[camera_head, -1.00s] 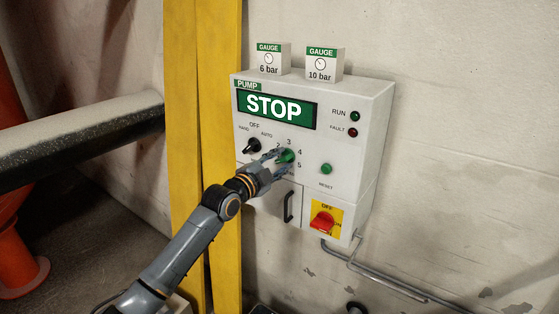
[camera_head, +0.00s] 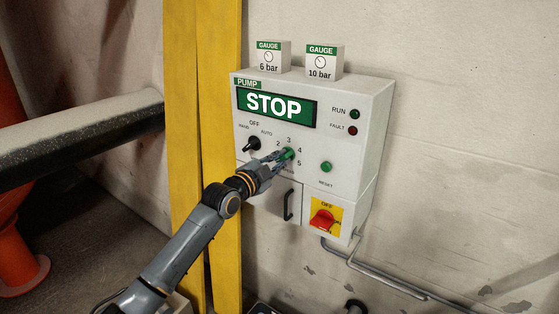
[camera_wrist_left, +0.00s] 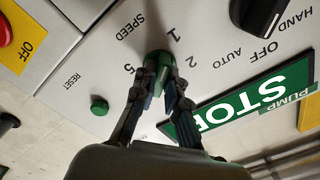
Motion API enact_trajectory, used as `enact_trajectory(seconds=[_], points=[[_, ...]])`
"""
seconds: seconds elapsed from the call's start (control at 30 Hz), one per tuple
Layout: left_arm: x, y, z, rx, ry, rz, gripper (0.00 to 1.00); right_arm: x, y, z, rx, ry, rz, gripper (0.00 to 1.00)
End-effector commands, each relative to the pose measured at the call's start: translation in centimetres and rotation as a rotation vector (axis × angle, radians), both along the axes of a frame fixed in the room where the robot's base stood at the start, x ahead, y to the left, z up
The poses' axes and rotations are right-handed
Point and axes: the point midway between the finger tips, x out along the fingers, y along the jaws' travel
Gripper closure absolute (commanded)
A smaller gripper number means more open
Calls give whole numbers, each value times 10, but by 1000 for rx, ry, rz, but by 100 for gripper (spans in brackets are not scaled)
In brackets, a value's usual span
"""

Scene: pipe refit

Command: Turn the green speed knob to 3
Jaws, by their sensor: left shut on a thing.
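The green speed knob (camera_head: 288,154) sits on the front of the white pump panel (camera_head: 345,115), inside a ring of numbers; 2, 3, 4 and 5 show in the head view. My left gripper (camera_head: 280,156) is shut on the knob. In the left wrist view both fingers (camera_wrist_left: 160,88) press on the sides of the green knob (camera_wrist_left: 158,66). The fingers and palm hide part of the dial there, while 1, 2, 5 and the word SPEED show. The knob's pointer mark cannot be made out. My right gripper is not in view.
A black HAND/OFF/AUTO switch (camera_head: 253,144) is left of the knob, a green reset button (camera_head: 326,168) right. A red switch (camera_head: 322,221) and black door handle (camera_head: 288,206) lie below. The display (camera_head: 276,106) reads STOP. A yellow post (camera_head: 205,80) stands at left.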

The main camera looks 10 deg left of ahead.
Motion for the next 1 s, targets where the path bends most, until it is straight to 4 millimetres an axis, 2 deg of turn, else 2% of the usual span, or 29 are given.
enact_trajectory(seconds=[1.0], points=[[0,-1,-1,-868,359,1,100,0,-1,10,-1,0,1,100]])
